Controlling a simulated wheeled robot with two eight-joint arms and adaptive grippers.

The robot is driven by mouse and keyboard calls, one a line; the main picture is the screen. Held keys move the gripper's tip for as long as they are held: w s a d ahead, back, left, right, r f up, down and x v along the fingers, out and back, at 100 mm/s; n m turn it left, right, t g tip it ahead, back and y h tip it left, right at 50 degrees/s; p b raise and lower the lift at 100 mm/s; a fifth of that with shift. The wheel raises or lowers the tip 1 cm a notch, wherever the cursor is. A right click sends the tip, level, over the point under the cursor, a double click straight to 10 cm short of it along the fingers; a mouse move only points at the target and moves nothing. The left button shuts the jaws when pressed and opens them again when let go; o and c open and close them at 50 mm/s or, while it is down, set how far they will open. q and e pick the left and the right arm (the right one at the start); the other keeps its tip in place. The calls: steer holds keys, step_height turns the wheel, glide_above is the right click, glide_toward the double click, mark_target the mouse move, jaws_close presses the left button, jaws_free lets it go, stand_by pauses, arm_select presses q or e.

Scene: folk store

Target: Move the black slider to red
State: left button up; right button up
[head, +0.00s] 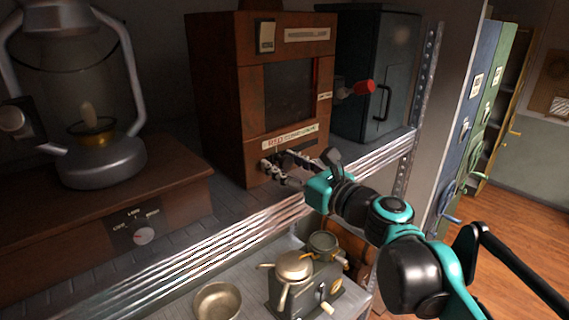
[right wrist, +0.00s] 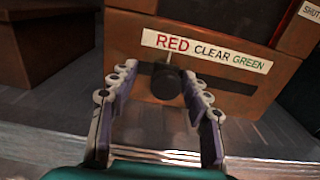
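The wooden box (head: 215,85) on the shelf has a strip label (head: 290,137) low on its front. In the right wrist view the label (right wrist: 208,50) reads RED, CLEAR, GREEN from left to right. Below it runs a dark slot (right wrist: 228,97). The black slider (right wrist: 168,82) is a round knob below the word RED, near the slot's left end. My right gripper (right wrist: 160,105) is open, its fingers on either side of the knob with visible gaps. In the head view my right gripper (head: 284,168) is at the box's lower front and hides the knob. My left gripper is not in view.
A lantern (head: 95,150) stands on a wooden base with a dial (head: 143,235) at left. A dark metal cabinet (head: 360,70) and a red-tipped knob (head: 364,87) are right of the box. Pots (head: 293,266) stand on the lower shelf beneath the metal shelf edge (head: 240,235).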

steer(key=shift+s+d, duration=0.15)
steer(key=shift+d, duration=0.25)
steer(key=v, duration=1.1)
steer(key=shift+s, duration=0.25)
steer(key=s+d+f+n+g+h+b, duration=0.1)
steer(key=s+f+n+g+h+b, duration=0.15)
steer(key=f+n+b, duration=0.95)
steer(key=s+f+n+g+h+b, duration=0.1)
steer(key=s+f+g+h+b, duration=0.2)
steer(key=f, duration=1.9)
steer(key=s+d+f+n+h+b, duration=0.2)
steer(key=d+f+n+b, duration=0.2)
steer(key=f, duration=0.6)
steer(key=s+d+f+n+h+b, duration=0.2)
steer(key=d+f+n+h+b, duration=0.1)
steer(key=f, duration=0.7)
steer(key=s+d+f+n+h+b, duration=0.2)
steer(key=d+f+n+b, duration=0.3)
steer(key=f+n+b, duration=0.2)
step_height(320, 180, down, 3)
steer(key=shift+d+f+b, duration=0.2)
steer(key=shift+d+b, duration=0.1)
steer(key=shift+b, duration=0.75)
